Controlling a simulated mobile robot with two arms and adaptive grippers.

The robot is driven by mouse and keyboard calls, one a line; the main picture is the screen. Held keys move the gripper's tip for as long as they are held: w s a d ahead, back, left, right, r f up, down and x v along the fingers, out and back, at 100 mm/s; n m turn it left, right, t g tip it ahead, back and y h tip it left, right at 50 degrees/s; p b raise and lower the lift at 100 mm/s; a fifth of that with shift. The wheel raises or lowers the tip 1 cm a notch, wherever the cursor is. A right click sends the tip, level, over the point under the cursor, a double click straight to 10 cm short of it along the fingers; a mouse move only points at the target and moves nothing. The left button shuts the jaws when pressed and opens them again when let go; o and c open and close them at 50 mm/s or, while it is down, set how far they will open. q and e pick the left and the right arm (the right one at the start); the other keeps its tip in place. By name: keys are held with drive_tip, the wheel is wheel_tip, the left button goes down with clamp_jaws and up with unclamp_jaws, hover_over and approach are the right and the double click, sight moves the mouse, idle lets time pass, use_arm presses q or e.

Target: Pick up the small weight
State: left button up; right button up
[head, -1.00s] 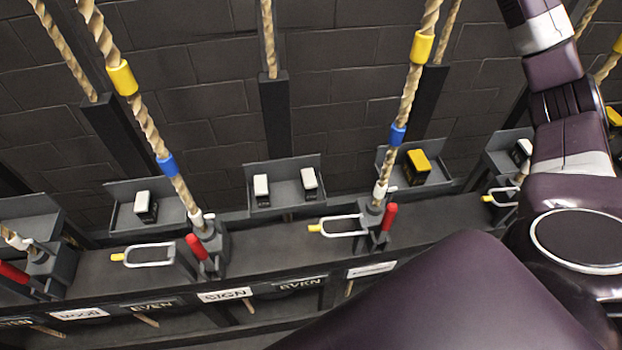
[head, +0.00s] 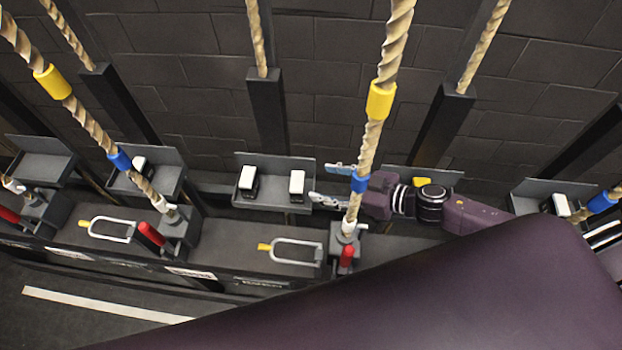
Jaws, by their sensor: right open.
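Small black weights with white tops sit in grey trays along the ledge. Two of them, a left one (head: 248,181) and a right one (head: 297,184), stand apart in the middle tray (head: 273,206). My right gripper (head: 322,184) is open and empty. It points left, its fingertips just to the right of the right small weight, with no clear contact. A rope (head: 368,145) passes in front of this gripper and hides part of it. A yellow-topped weight (head: 422,182) is mostly hidden behind my right wrist. My left gripper is not in view.
Another small weight (head: 560,204) is in a tray at the right. An empty tray (head: 40,165) is at the far left. Red levers (head: 151,234) and U-shaped metal loops (head: 297,250) stand along the front of the ledge. My own purple arm covers the lower right.

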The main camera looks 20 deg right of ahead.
sight(301, 182)
drive_tip(key=shift+s+f+p+x, duration=0.1)
drive_tip(key=shift+s+f+x, duration=0.05)
drive_tip(key=shift+x, duration=1.15)
drive_tip(key=shift+s+f+p+x, duration=0.1)
drive_tip(key=shift+s+p+x, duration=0.05)
drive_tip(key=shift+x, duration=1.2)
drive_tip(key=shift+s+f+p+x, duration=0.1)
drive_tip(key=shift+s+f+x, duration=0.05)
drive_tip(key=shift+x, duration=1.15)
drive_tip(key=shift+a, duration=0.15)
clamp_jaws()
drive_tip(key=shift+w+a+r, duration=0.1)
drive_tip(key=shift+w+r, duration=0.05)
drive_tip(key=shift+r, duration=0.05)
